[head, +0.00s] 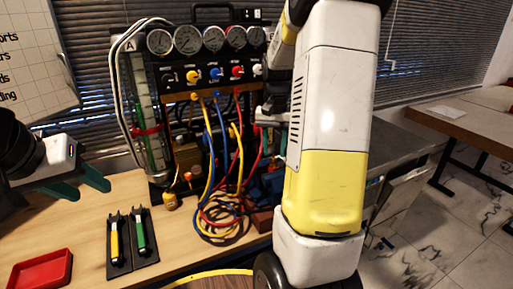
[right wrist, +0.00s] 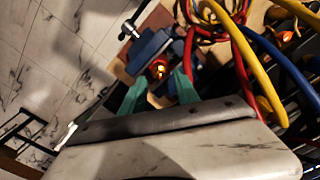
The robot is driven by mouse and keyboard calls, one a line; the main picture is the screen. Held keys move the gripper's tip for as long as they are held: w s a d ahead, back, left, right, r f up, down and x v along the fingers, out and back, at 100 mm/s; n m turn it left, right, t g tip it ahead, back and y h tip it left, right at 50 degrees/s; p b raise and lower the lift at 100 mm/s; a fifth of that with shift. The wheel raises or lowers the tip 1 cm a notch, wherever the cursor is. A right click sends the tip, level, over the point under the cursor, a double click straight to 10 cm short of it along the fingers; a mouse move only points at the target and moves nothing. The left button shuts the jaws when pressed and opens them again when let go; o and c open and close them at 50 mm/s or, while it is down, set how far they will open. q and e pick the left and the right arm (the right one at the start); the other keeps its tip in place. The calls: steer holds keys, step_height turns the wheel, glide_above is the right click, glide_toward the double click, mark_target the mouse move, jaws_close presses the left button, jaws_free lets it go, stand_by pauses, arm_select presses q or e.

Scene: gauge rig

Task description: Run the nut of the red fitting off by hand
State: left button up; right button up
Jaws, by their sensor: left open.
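The red fitting (right wrist: 158,68) shows in the right wrist view as a small red ring with a bright brass-coloured middle. It sits in front of a blue block-like body (right wrist: 150,45). My right gripper (right wrist: 160,80) has its two green fingers apart, one on each side of the fitting, with visible gaps; I cannot tell how deep the fitting lies between them. In the head view my right arm covers the fitting and most of that gripper. My left gripper (head: 88,185) is open and empty at the left, above the bench.
The gauge panel (head: 205,40) stands at the back. Yellow, blue and red hoses (head: 220,190) hang and coil before it, close to my right gripper. A tool holder (head: 132,240) with yellow and green tools and a red tray (head: 42,270) lie on the bench, front left.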

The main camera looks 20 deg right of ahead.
step_height(320, 180, up, 6)
steer(key=shift+r, duration=0.15)
stand_by(0.5)
steer(key=s+a+r+n+t+y, duration=0.1)
steer(key=s+a+r+n+t, duration=0.1)
steer(key=s+a, duration=0.6)
steer(key=s+a+r+n+t+y, duration=0.1)
steer(key=s+a+r+n+t, duration=0.2)
steer(key=s+a, duration=0.5)
steer(key=shift+s+a+n+t, duration=0.25)
steer(key=shift+s+n+t, duration=0.35)
steer(key=shift+s, duration=0.45)
